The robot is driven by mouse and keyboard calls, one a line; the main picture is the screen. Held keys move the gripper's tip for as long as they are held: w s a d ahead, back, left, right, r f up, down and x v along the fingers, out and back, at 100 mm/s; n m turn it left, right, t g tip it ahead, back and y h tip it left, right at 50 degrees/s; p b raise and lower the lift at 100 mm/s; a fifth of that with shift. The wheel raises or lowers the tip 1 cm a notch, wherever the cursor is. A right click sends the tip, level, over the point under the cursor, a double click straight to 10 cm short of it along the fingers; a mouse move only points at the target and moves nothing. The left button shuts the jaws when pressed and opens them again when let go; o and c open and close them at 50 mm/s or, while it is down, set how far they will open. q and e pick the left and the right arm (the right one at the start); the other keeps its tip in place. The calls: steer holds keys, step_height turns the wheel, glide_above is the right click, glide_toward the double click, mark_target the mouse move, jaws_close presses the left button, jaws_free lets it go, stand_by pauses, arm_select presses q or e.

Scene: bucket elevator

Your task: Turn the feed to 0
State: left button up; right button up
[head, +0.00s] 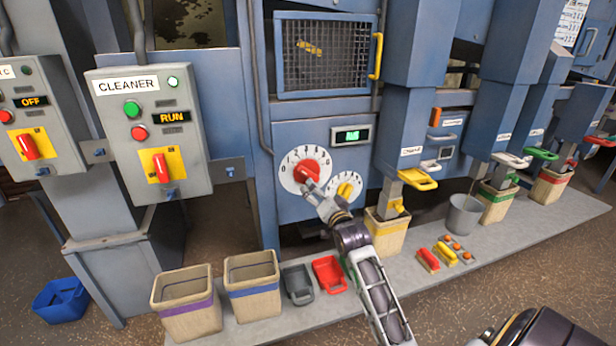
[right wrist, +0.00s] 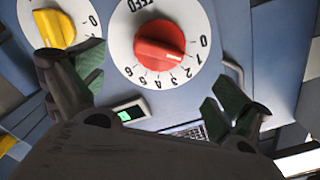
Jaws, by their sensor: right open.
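The feed dial (head: 288,168) is a white disc on the blue panel, numbered from 0 up, with a red knob (head: 311,170) at its centre. In the right wrist view the dial appears upside down, and the ridge of the red knob (right wrist: 160,45) seems to point near the 1. My right gripper (head: 308,188) is in front of the dial's lower part. Its green-padded fingers (right wrist: 150,85) are spread wide, empty and apart from the knob. A smaller dial with a yellow knob (head: 345,190) sits just right and below. My left gripper is not visible.
A lit green display (head: 352,136) is above the dials, with a mesh window (head: 325,52) higher up. The cleaner box (head: 148,130) is at left. Bins (head: 185,310), scoops and a grey bucket (head: 464,215) stand on the ledge below.

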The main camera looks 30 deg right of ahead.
mark_target(309, 177)
steer(key=shift+b+x, duration=0.65)
steer(key=shift+x, duration=3.15)
steer(key=shift+b+x, duration=0.4)
steer(key=shift+x, duration=1.65)
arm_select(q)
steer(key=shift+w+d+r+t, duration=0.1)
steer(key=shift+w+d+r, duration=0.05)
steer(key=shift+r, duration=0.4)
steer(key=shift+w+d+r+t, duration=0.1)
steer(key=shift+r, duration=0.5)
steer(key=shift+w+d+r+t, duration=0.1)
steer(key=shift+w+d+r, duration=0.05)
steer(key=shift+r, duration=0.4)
arm_select(e)
steer(key=shift+w+d, duration=0.2)
steer(key=shift+w, duration=0.35)
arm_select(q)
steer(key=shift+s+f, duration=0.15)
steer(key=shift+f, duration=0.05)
arm_select(e)
steer(key=c, duration=0.9)
